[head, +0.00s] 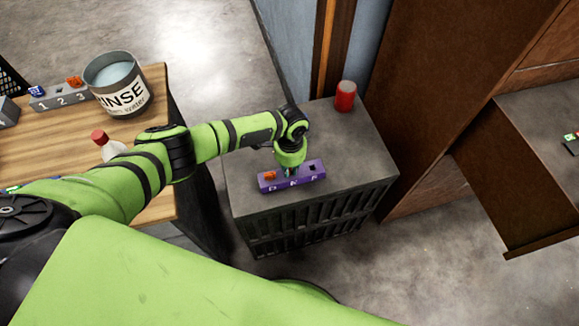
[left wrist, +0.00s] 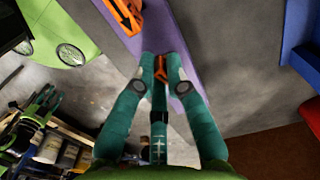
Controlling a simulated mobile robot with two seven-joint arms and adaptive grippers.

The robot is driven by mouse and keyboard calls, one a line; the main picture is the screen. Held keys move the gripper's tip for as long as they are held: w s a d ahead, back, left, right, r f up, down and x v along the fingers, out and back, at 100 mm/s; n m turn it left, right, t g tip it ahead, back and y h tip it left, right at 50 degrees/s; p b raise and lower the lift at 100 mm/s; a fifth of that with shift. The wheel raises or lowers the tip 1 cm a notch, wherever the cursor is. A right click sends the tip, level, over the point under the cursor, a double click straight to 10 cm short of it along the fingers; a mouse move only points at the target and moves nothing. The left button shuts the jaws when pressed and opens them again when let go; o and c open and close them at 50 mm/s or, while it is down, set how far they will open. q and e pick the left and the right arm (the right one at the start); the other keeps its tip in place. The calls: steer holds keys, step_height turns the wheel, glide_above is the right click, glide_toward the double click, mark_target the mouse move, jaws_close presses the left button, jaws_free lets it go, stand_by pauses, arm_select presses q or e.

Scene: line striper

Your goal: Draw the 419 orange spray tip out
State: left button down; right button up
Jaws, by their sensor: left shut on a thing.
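A purple block (head: 318,177) with lettered slots lies on the grey cabinet top; it also shows in the left wrist view (left wrist: 153,38). My left gripper (head: 291,173) points down over the middle of the block. In the left wrist view its teal fingers (left wrist: 161,72) are shut on an orange tip (left wrist: 160,67). I cannot tell whether this tip is still seated in the block. Another orange tip (head: 270,175) sits at the block's left end, also seen in the left wrist view (left wrist: 125,14). A dark, empty-looking slot (head: 312,167) is at the right. No 419 marking is readable. My right gripper is not in view.
A red can (head: 345,96) stands at the cabinet's back right. The grey cabinet top (head: 350,150) is clear right of the block. On the wooden table are a RINSE bucket (head: 117,84), a red-capped bottle (head: 107,146) and a grey numbered holder (head: 60,97).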

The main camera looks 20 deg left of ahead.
arm_select(q)
steer(key=shift+w+d+r+p, duration=0.25)
steer(key=shift+r+p, duration=0.1)
steer(key=shift+r, duration=0.2)
steer(key=shift+w+d+r+p, duration=0.1)
steer(key=shift+w+r+p, duration=0.2)
steer(key=shift+r, duration=0.2)
steer(key=shift+r+p, duration=0.8)
steer(key=shift+s+a+r+p, duration=0.1)
steer(key=shift+s+r+p, duration=0.05)
steer(key=shift+r+p, duration=0.6)
steer(key=shift+s+a+r+p, duration=0.1)
steer(key=shift+s+r+p, duration=0.05)
steer(key=shift+r+p, duration=0.55)
